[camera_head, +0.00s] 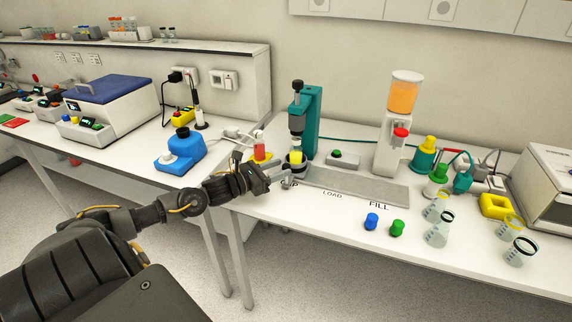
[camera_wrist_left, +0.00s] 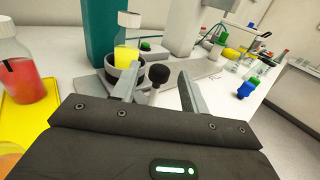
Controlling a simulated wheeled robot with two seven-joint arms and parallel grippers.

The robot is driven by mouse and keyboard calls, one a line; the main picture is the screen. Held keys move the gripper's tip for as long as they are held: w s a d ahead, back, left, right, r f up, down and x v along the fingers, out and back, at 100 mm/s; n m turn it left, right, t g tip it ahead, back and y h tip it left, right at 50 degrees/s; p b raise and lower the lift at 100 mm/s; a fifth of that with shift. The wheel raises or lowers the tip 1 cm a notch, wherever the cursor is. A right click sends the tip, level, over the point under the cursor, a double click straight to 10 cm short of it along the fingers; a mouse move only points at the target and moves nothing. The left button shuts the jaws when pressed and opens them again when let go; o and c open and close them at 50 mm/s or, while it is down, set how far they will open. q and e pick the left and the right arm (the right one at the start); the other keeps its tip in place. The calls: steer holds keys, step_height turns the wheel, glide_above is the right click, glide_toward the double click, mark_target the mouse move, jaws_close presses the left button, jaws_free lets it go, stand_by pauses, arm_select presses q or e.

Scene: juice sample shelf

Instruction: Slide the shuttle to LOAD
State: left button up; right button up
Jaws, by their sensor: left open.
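The shuttle is a dark round holder (camera_wrist_left: 122,78) at the left end of the grey track (camera_head: 358,185), beneath the teal press (camera_head: 309,122). A small bottle of yellow juice (camera_wrist_left: 126,54) stands upright in it; its yellow body also shows in the head view (camera_head: 296,157). A black ball knob (camera_wrist_left: 159,73) on a pale stem stands in front of the holder. My left gripper (camera_head: 284,177) is open, its fingers on either side of the knob's stem in the wrist view (camera_wrist_left: 159,94). Contact cannot be told. My right gripper is out of view.
The LOAD mark (camera_head: 332,193) is mid-track and FILL (camera_head: 379,204) is farther right, by the orange juice dispenser (camera_head: 404,97). Blue (camera_head: 371,221) and green (camera_head: 397,228) caps lie in front. A red juice bottle (camera_wrist_left: 20,72) stands on a yellow pad (camera_wrist_left: 32,112) left of my gripper.

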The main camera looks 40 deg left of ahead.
mark_target(286, 165)
arm_select(q)
steer(key=shift+p+x, duration=0.3)
steer(key=shift+x, duration=1.3)
jaws_close()
